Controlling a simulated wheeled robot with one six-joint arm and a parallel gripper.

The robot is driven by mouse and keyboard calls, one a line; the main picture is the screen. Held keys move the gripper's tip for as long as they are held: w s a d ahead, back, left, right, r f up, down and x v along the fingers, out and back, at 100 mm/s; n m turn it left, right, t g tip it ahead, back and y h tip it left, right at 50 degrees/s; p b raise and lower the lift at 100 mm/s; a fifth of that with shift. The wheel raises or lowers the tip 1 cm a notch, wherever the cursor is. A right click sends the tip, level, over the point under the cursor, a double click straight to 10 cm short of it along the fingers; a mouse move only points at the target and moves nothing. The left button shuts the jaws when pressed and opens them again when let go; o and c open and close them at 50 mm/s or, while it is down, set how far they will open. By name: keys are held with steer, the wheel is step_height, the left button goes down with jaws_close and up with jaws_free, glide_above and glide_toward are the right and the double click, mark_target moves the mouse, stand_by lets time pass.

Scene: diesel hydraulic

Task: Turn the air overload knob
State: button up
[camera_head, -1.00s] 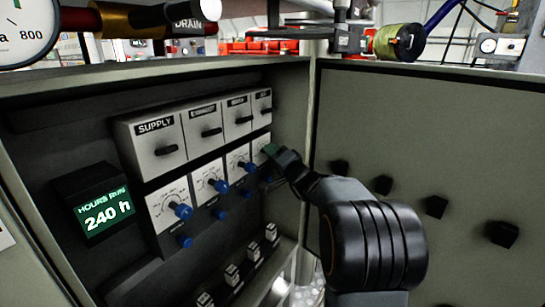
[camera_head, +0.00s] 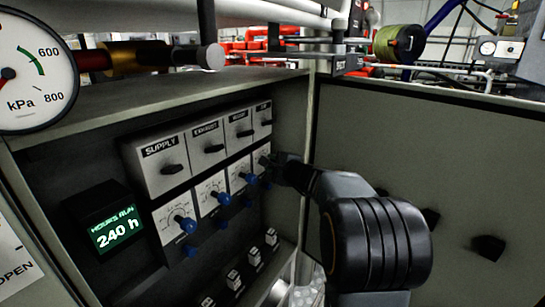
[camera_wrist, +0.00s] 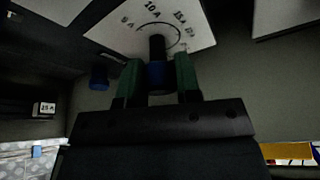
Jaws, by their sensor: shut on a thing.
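In the wrist view a blue knob with a black shaft (camera_wrist: 158,72) stands out from a white dial plate (camera_wrist: 160,20) marked with amp values, 10 A among them. My gripper (camera_wrist: 158,78) has its two green fingers on either side of this knob and is shut on it. In the head view my gripper (camera_head: 270,165) reaches the rightmost unit (camera_head: 262,122) of the control row, whose small label I cannot read clearly. The gripper hides most of that unit's dial and knob.
Beside it are similar dials with blue knobs (camera_head: 184,224) and black switches above, the leftmost labelled SUPPLY. The open cabinet door (camera_head: 440,160) stands right of my arm. A smaller blue knob (camera_wrist: 98,78) sits left of my fingers.

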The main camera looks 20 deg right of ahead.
steer(key=m+p, duration=0.1)
steer(key=p, duration=0.1)
steer(key=m+g+y+p, duration=0.1)
steer(key=m+p, duration=0.1)
steer(key=p, duration=0.1)
steer(key=m+g+p, duration=0.1)
steer(key=p, duration=0.2)
steer(key=shift+r+m, duration=0.3)
steer(key=shift+m, duration=0.1)
steer(key=m+p, duration=0.1)
steer(key=p, duration=0.1)
steer(key=m+g+y+p, duration=0.1)
steer(key=p, duration=0.1)
steer(key=shift+f, duration=0.25)
steer(key=shift+g+y+p, duration=0.3)
steer(key=shift+p, duration=0.15)
steer(key=shift+a+f+m, duration=0.1)
steer(key=shift+f+m, duration=0.1)
steer(key=shift+m, duration=0.1)
steer(key=o, duration=0.9)
steer(key=shift+s+r, duration=0.1)
steer(key=shift+r, duration=0.05)
steer(key=shift+s+d+r, duration=0.1)
steer(key=shift+s+d, duration=0.15)
steer(key=v, duration=1.3)
steer(key=shift+p, duration=0.35)
